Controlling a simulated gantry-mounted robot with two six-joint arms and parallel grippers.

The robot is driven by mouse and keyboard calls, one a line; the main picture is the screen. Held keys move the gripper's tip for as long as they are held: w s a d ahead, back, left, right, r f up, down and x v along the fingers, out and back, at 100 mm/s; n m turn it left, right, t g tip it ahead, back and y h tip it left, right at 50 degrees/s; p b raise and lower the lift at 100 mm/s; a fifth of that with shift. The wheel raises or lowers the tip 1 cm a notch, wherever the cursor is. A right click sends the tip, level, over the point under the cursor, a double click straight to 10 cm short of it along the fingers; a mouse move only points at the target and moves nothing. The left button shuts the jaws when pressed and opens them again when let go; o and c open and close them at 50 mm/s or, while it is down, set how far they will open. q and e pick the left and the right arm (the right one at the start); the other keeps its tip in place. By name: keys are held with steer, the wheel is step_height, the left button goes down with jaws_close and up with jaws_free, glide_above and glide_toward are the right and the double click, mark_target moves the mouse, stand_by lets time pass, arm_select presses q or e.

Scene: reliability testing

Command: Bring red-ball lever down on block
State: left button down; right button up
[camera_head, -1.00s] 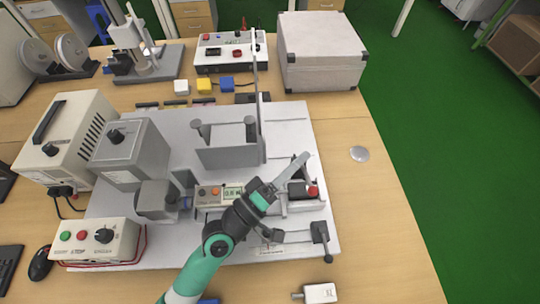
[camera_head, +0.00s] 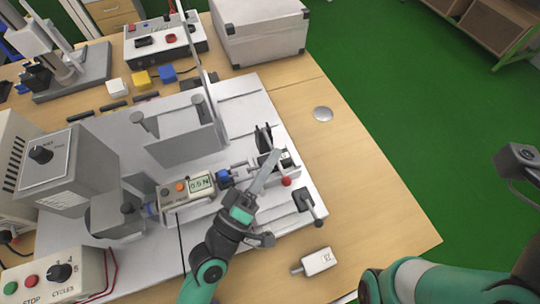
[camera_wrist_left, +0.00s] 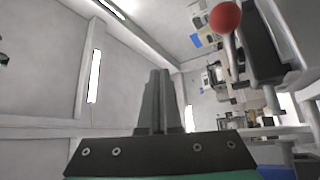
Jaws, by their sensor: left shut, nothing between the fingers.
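The red ball (camera_head: 286,181) sits at the front of the clamp fixture on the grey plate, just right of my left gripper's fingers. In the left wrist view the red ball (camera_wrist_left: 225,17) is at the top, on a grey rod beside a dark block-like part (camera_wrist_left: 262,45). My left gripper (camera_head: 272,162) is shut and empty, its fingers reaching over the fixture. Whether it touches the lever cannot be told. A dark upright part (camera_head: 263,138) stands just behind the fingertips. The lever is partly hidden.
A force gauge (camera_head: 201,183) reading about 0.5 N lies left of the fingers. A black-handled clamp (camera_head: 303,199) stands to the right. A tall grey bracket (camera_head: 185,145) rises behind. A small white weight-like piece (camera_head: 319,261) lies in front. The table's right side is mostly clear.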

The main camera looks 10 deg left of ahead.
stand_by(0.5)
arm_select(q)
steer(key=b+v, duration=0.4)
steer(key=v, duration=0.7)
steer(key=shift+f, duration=0.2)
steer(key=shift+s+a+r, duration=0.1)
steer(key=shift+s+a, duration=0.1)
steer(key=shift+s, duration=0.1)
